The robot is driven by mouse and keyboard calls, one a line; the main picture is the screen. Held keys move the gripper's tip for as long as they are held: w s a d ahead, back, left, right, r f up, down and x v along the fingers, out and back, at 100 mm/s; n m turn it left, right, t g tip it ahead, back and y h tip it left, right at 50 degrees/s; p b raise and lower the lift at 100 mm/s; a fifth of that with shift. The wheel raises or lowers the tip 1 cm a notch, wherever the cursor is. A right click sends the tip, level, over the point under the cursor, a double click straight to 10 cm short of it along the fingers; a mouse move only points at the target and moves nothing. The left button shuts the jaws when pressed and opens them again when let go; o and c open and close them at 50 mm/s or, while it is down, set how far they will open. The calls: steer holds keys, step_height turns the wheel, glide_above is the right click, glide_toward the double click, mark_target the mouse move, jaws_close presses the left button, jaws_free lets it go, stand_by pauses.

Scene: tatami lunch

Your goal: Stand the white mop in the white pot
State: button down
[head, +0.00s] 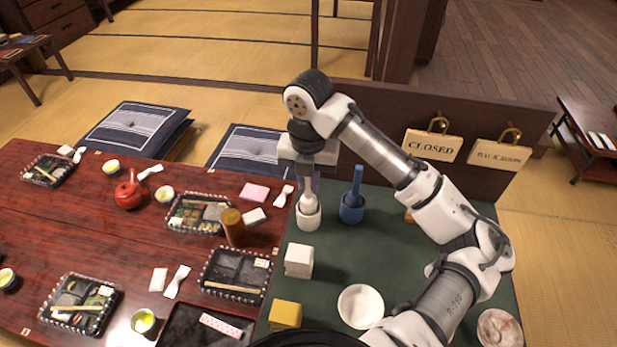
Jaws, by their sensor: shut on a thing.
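The white mop (308,202) is upright, with its lower end within the rim of the white pot (309,219). The pot stands on the green tabletop, near its left edge. My gripper (310,177) points down, directly above the pot, and is shut on the upper part of the white mop. The fingers hide the top of the handle. I cannot tell whether the mop's lower end rests on the pot's bottom.
A blue mop (355,185) stands in a blue pot (351,210) just to the right. A white block (299,261), a yellow block (285,315) and a white bowl (361,306) are nearer. A dark panel with hanging signs (432,146) edges the green top (400,262).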

steer(key=c, duration=1.3)
jaws_free()
steer(key=shift+r, duration=0.1)
step_height(320, 180, up, 14)
steer(key=shift+f, duration=0.15)
steer(key=shift+a, duration=0.1)
